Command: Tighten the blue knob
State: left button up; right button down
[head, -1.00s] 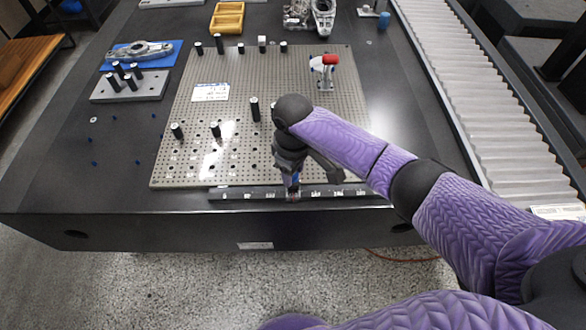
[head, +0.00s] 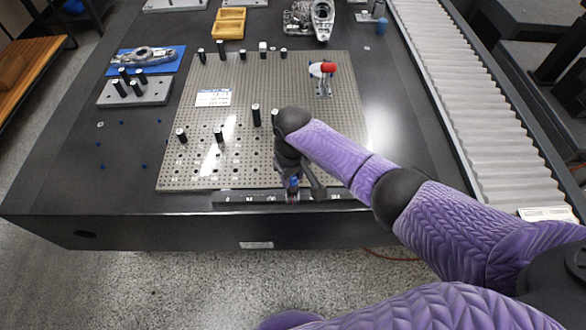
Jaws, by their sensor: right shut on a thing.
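The blue knob (head: 294,182) shows as a small blue spot at the dark rail (head: 240,198) along the front edge of the perforated plate (head: 340,130). My right gripper (head: 293,186) points down over the rail and is shut on the blue knob. The gripper and wrist hide most of the knob. My left gripper is not in view.
Several black pins (head: 218,133) stand on the plate. A red-handled clamp (head: 323,75) stands at its back right. A grey block with black pins (head: 135,92) and a blue mat (head: 120,68) lie to the left. A roller conveyor (head: 460,100) runs along the right.

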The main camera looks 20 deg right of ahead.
jog(key=shift+r+m+p, duration=0.2)
jog(key=shift+m+p, duration=0.35)
jog(key=shift+m, duration=0.45)
jog(key=shift+m+p, duration=0.45)
jog(key=shift+m, duration=0.45)
jog(key=m+p, duration=0.1)
jog(key=m, duration=0.1)
jog(key=shift+f+m, duration=0.1)
jog(key=shift+m, duration=0.2)
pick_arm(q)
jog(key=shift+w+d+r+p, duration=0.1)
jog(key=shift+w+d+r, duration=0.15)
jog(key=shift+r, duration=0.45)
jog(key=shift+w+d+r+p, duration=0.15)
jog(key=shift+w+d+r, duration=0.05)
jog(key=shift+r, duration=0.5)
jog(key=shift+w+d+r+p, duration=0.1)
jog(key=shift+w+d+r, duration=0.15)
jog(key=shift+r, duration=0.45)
pick_arm(e)
jog(key=shift+m, duration=1.7)
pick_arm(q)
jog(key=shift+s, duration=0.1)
pick_arm(e)
jog(key=shift+c, duration=1.8)
grip_release()
jog(key=shift+f, duration=0.1)
